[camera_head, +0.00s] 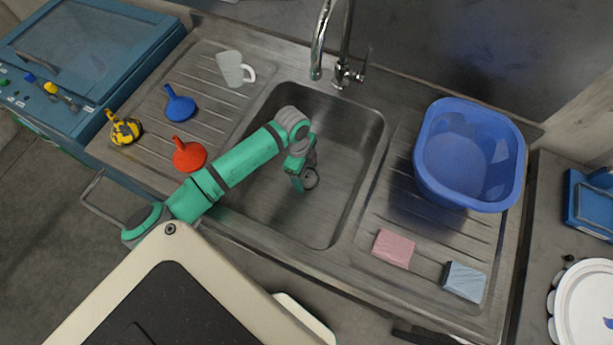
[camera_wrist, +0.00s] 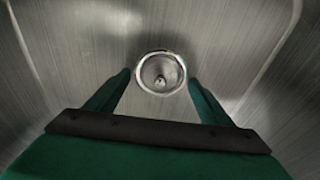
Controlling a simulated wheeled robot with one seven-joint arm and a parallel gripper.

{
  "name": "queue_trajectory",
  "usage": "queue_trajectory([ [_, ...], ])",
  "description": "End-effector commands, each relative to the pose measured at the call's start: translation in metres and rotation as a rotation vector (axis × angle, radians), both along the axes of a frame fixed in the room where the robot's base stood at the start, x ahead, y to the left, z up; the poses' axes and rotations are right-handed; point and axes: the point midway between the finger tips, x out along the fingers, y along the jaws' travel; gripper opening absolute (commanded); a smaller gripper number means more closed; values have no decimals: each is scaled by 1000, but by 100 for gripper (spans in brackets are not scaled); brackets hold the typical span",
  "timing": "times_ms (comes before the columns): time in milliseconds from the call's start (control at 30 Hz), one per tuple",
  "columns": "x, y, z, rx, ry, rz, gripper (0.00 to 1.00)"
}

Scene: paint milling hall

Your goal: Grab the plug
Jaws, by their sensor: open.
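The plug (camera_wrist: 160,81) is a small metal piece with a knob, set inside a shiny round drain rim (camera_wrist: 146,83) in the wrist view. The drain (camera_head: 311,179) also shows in the head view, in the floor of the sink basin, partly hidden by my gripper (camera_head: 302,184). My gripper is down inside the basin. In the wrist view my gripper (camera_wrist: 160,84) is open, with one green finger on each side of the drain. Nothing is between the fingers that I can see held. The height of the fingertips over the drain is hard to tell.
The basin walls (camera_head: 362,170) surround my gripper, with a tap (camera_head: 318,60) behind. A blue tub (camera_head: 467,190), a pink sponge (camera_head: 393,248) and a blue sponge (camera_head: 464,281) are on the right. Funnels (camera_head: 189,156) and a white mug (camera_head: 231,68) stand on the left drainboard.

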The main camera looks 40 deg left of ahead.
Motion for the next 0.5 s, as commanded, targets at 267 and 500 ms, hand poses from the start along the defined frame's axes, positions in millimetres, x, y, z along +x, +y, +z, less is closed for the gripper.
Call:
queue_trajectory([
  [267,-1,2,0,0,0,5,32],
  [500,-1,2,1,0,0,5,30],
])
